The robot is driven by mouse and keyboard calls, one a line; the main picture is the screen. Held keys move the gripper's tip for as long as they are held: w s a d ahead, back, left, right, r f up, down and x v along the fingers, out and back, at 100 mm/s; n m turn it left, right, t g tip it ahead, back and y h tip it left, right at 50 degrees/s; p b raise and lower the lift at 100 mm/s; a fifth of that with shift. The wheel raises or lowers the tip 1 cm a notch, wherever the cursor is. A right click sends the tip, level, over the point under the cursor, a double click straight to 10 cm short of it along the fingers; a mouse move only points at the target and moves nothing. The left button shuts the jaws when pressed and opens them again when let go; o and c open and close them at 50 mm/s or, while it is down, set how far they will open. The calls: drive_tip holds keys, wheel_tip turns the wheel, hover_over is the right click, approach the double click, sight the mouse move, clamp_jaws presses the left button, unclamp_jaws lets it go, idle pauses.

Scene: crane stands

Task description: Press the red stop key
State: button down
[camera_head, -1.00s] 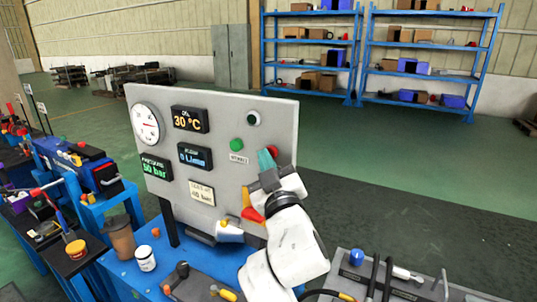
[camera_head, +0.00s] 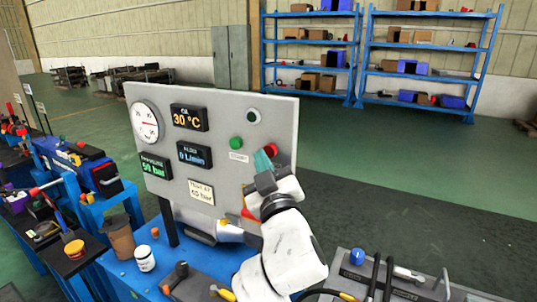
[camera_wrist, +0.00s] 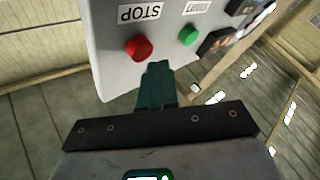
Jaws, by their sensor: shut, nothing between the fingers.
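The red stop key (camera_head: 271,150) is a round button low on the right side of the grey panel (camera_head: 228,112). It also shows in the wrist view (camera_wrist: 139,48), below an upside-down STOP label (camera_wrist: 146,12). My gripper (camera_head: 264,160) is at the panel's right part, its teal fingers closed together and empty. In the head view the fingers partly cover the red key. In the wrist view the fingertips (camera_wrist: 158,68) lie just below and right of the red key, and a small gap shows between them. Whether they touch the panel I cannot tell.
A green button (camera_head: 236,143) sits left of the red one, and a dark round knob (camera_head: 253,117) above. A gauge (camera_head: 145,123) and displays fill the panel's left. A brown cup (camera_head: 120,238) and white jar (camera_head: 145,258) stand on the blue bench.

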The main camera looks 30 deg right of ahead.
drive_tip(key=shift+s+a+b, duration=0.5)
drive_tip(key=shift+s+a, duration=0.25)
drive_tip(key=shift+a, duration=0.3)
drive_tip(key=shift+s+a+b, duration=0.5)
drive_tip(key=shift+s+a, duration=0.25)
drive_tip(key=shift+a, duration=0.25)
